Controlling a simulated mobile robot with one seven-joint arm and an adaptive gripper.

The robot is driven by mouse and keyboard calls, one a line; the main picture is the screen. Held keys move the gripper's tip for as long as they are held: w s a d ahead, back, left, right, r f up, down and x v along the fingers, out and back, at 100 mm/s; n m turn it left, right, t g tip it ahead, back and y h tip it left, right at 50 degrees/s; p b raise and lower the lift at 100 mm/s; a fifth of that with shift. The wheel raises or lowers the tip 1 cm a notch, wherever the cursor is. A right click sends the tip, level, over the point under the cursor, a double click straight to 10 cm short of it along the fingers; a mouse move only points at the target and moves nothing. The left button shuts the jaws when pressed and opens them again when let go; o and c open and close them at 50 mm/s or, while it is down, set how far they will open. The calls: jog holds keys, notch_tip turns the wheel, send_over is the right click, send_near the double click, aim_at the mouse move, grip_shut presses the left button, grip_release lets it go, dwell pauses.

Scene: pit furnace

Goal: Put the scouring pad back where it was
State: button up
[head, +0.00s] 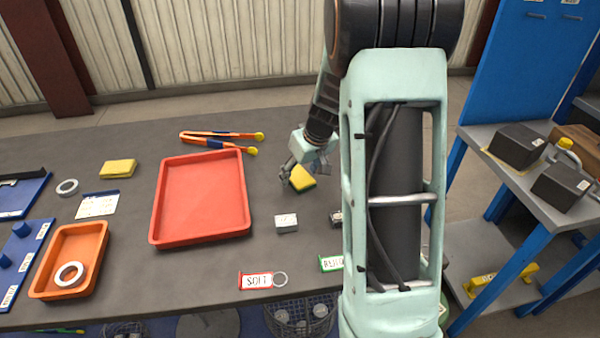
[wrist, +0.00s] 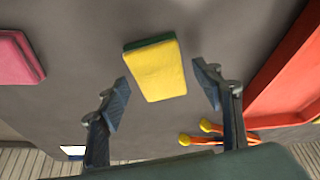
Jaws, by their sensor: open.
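The scouring pad, a yellow sponge with a green layer, (head: 302,178) lies on the grey table to the right of the red tray. In the wrist view the pad (wrist: 155,72) shows its yellow face, with the green layer along one edge. In the wrist view my gripper (wrist: 165,95) is open, with one finger on each side of the pad's near end and gaps between. A second yellow pad (head: 118,168) lies at the table's left back.
A red tray (head: 157,215) is left of my gripper, with orange-handled tongs (head: 215,137) behind it. A pink block (wrist: 14,58) shows in the wrist view. An orange tray (head: 45,285) is far left.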

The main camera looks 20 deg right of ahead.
jog(key=v, duration=1.1)
jog(key=shift+r+p, duration=0.25)
jog(key=shift+p, duration=0.1)
jog(key=shift+s+d, duration=0.1)
